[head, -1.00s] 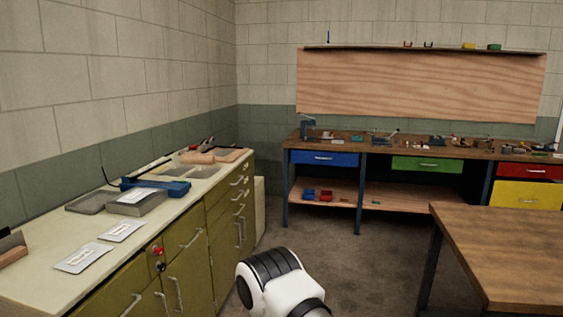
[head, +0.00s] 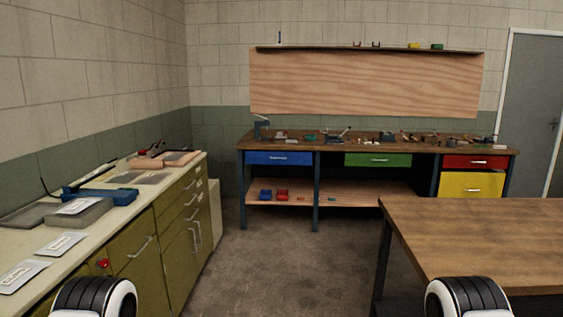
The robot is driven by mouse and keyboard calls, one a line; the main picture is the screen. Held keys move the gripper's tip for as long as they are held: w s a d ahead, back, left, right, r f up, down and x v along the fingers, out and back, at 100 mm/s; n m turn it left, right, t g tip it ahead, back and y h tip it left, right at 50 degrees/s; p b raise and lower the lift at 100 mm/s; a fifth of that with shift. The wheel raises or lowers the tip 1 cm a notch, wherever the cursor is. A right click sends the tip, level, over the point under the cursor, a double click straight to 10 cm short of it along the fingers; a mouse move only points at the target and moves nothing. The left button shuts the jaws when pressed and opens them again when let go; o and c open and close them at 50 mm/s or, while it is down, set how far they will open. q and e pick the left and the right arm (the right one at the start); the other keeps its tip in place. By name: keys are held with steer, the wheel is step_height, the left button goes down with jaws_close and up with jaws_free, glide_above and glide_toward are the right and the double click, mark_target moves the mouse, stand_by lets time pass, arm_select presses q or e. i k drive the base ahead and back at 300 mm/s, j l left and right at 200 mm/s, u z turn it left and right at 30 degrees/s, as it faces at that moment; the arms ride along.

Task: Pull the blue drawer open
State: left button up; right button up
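The blue drawer (head: 279,158) is at the left end of the far workbench (head: 340,143), under its top. It looks shut, with a light handle on the middle of its front. It is well ahead of me, across the floor. Rounded white and black parts of my two arms show at the bottom left and bottom right edges. Neither gripper is in the picture, and nothing of mine is near the drawer.
An olive cabinet counter (head: 150,240) runs along the left. A wooden table (head: 480,235) stands at the right front. Bare floor (head: 290,260) lies between them up to the bench. Green (head: 378,160), red (head: 472,162) and yellow (head: 470,185) drawers are farther right.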

mark_target(262, 157)
steer(key=i+z, duration=0.15)
steer(key=i, duration=4.4)
steer(key=j, duration=0.1)
